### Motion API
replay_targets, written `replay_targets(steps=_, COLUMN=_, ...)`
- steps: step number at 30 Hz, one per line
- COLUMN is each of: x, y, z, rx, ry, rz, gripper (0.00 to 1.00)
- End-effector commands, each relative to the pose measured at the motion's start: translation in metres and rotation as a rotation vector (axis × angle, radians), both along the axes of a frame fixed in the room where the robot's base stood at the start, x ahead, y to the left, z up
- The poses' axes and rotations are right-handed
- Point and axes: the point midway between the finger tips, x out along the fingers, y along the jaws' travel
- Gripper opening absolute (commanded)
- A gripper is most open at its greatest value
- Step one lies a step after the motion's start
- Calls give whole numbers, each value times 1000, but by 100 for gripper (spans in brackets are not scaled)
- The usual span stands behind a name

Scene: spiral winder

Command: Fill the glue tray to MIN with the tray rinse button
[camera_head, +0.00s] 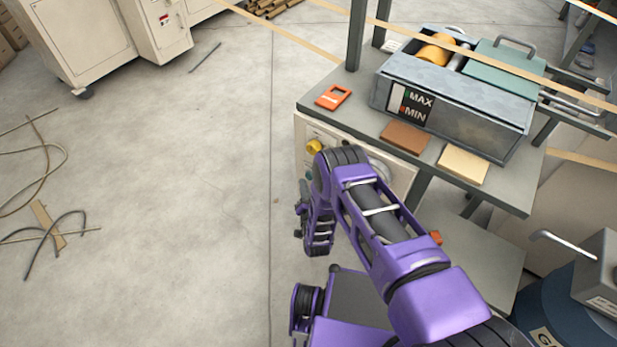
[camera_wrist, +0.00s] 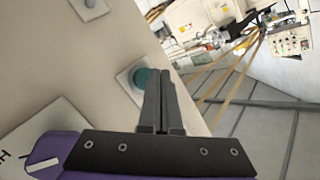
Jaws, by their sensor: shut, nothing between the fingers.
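The glue tray (camera_head: 470,120) is a grey metal box on the bench. Its dark level gauge (camera_head: 409,104) reads MAX above and MIN below; the level is too small to read. My gripper (camera_wrist: 160,73) is shut and empty in the wrist view. Its fingertips are beside a round teal button (camera_wrist: 143,77) on a white plate, overlapping its right edge in the picture; I cannot tell whether they touch. No readable label shows which button is the tray rinse button. In the head view my purple arm hides part of the cream panel (camera_head: 400,171) under the bench top.
A yellow knob (camera_head: 314,146) sits on the panel's left part. An orange item (camera_head: 333,96), a brown block (camera_head: 405,137) and a tan block (camera_head: 463,164) lie on the bench. A blue drum (camera_head: 560,310) stands at lower right.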

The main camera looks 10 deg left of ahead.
Motion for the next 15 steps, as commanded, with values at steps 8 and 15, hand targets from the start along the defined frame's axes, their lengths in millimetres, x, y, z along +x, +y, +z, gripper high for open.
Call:
replay_targets(steps=8, x=7, y=-3, z=0, rx=0, ry=1, rz=-1, gripper=0)
replay_targets(steps=15, x=8, y=-3, z=0, rx=0, ry=1, rz=1, gripper=0)
